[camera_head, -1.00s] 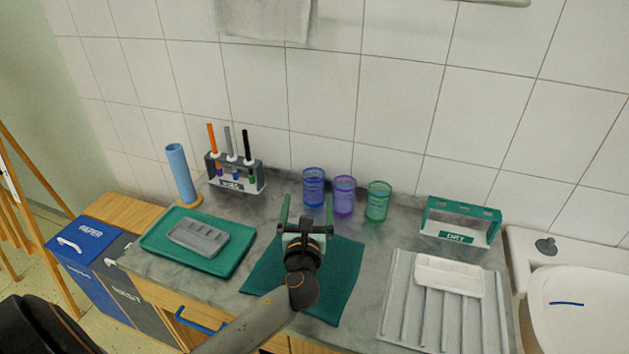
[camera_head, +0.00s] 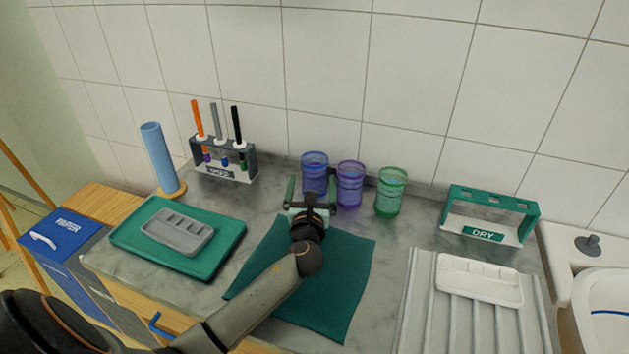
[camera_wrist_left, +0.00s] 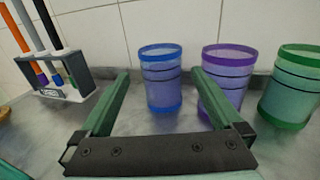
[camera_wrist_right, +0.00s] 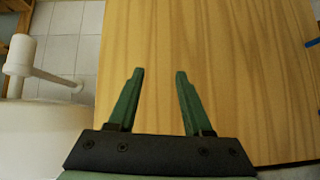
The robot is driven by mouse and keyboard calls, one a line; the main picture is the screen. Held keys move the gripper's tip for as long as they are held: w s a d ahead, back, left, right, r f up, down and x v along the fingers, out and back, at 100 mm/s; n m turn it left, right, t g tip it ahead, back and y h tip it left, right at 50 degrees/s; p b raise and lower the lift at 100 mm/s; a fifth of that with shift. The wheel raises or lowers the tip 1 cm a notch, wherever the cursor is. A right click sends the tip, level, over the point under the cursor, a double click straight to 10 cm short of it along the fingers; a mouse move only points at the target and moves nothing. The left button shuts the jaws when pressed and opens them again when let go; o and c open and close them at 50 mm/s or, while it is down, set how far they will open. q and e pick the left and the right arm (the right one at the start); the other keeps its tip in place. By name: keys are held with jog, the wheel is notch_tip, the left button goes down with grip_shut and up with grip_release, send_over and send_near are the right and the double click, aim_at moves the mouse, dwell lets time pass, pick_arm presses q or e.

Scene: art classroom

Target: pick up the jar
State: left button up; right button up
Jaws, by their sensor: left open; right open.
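Three see-through jars stand in a row on the grey counter near the tiled wall: a blue jar (camera_head: 314,172), a purple jar (camera_head: 350,184) and a green jar (camera_head: 391,192). My left gripper (camera_head: 312,188) is open and empty, just in front of the blue jar. In the left wrist view the blue jar (camera_wrist_left: 161,78) stands beyond and between the open fingers (camera_wrist_left: 163,90). The purple jar (camera_wrist_left: 226,80) is partly behind the right finger, and the green jar (camera_wrist_left: 292,86) is at the right edge. My right gripper (camera_wrist_right: 160,85) is open and empty, facing a wooden surface.
A brush rack (camera_head: 223,160) and blue cylinder (camera_head: 160,158) stand left of the jars. A green tray (camera_head: 121,235) holds a grey palette. A teal cloth (camera_head: 345,265) lies under my left arm. The DRY rack (camera_head: 490,216), ribbed drainer (camera_head: 418,300) and sink are at right.

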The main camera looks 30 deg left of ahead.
aim_at(315, 158)
pick_arm(q)
jog(key=b+x, duration=0.1)
jog(key=x, duration=0.6)
jog(key=shift+w+r, duration=0.1)
jog(key=shift+w, duration=0.05)
jog(key=c, duration=1.5)
